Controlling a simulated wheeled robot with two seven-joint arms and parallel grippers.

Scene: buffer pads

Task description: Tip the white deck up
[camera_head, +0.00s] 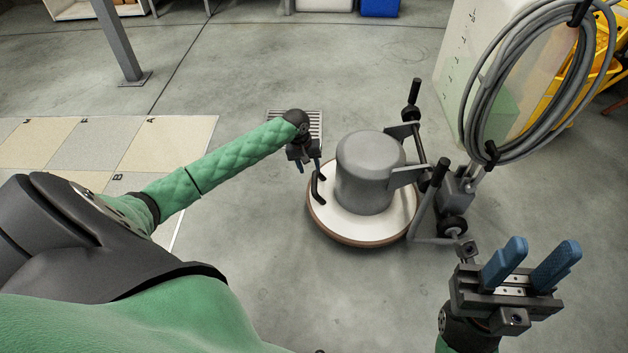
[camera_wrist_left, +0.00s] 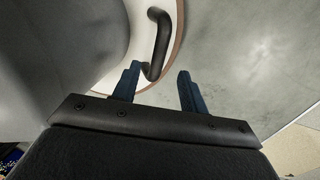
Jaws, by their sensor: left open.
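The white deck (camera_head: 338,217) is a round disc with a brown rim, lying flat under the grey motor housing of a floor machine. A black bar handle (camera_head: 317,188) stands on its left edge. My left gripper (camera_head: 309,166) is open beside this handle. In the left wrist view, the handle (camera_wrist_left: 160,35) lies just ahead of the blue fingertips, its near end closer to the left finger; the fingers are not closed on it. The deck also shows there (camera_wrist_left: 138,35). My right gripper (camera_head: 530,264) is open and empty at the lower right, apart from the machine.
The machine's black handlebar (camera_head: 417,140) and a wheel (camera_head: 452,228) are on its right. A coiled grey hose (camera_head: 480,110) hangs before a pale panel and yellow cart (camera_head: 590,75). A floor grate (camera_head: 316,124) lies behind. The floor in front is clear.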

